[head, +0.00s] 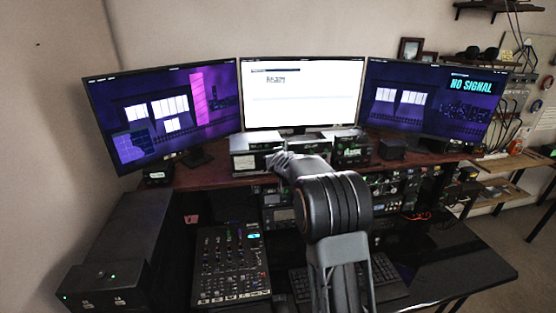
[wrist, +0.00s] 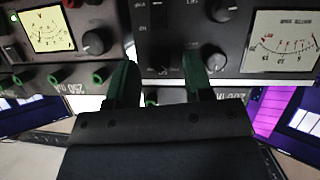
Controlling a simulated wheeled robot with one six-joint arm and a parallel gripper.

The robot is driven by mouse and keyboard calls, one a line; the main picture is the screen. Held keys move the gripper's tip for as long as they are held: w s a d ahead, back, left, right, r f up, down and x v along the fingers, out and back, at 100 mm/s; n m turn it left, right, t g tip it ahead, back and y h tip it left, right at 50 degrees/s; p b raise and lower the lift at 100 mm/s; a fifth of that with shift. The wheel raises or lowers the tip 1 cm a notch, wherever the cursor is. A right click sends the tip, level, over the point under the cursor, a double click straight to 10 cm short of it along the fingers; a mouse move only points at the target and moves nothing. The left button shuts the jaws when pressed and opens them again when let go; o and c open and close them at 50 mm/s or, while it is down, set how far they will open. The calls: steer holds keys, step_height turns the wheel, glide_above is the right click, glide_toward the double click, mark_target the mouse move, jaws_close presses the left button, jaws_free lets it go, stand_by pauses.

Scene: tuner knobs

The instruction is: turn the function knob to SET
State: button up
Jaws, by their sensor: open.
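My gripper (wrist: 160,82) is open in the wrist view, with its two dark green fingers apart and nothing seen between them. In the head view my arm reaches to the row of small tuner units (head: 255,148) under the middle screen. The wrist view appears upside down. It shows a dark panel with a white meter (wrist: 280,42) at right. A black knob (wrist: 214,60) on that panel is close beside the right finger, and another knob (wrist: 222,10) is above it. A left panel has a lit yellow meter (wrist: 48,30) and a black knob (wrist: 96,42). I cannot read which knob is the function knob or its setting.
Three screens stand behind the units, the middle one white (head: 300,92). A mixer (head: 231,262) lies at lower left and a keyboard (head: 385,280) at lower right, partly behind my arm. Green terminals (wrist: 53,76) stick out along the left panel.

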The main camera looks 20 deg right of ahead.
steer(key=shift+w, duration=0.15)
jaws_close()
stand_by(0.4)
steer(key=shift+f+b, duration=0.15)
steer(key=shift+b, duration=0.2)
steer(key=m+y+b, duration=0.1)
steer(key=b, duration=0.3)
steer(key=m+y+b, duration=0.1)
steer(key=m+b, duration=0.1)
steer(key=b, duration=0.3)
steer(key=m+y+b, duration=0.1)
steer(key=m+b, duration=0.1)
steer(key=b, duration=0.2)
steer(key=shift+d+t+y, duration=0.35)
steer(key=shift+t+y, duration=0.05)
steer(key=shift+b, duration=0.3)
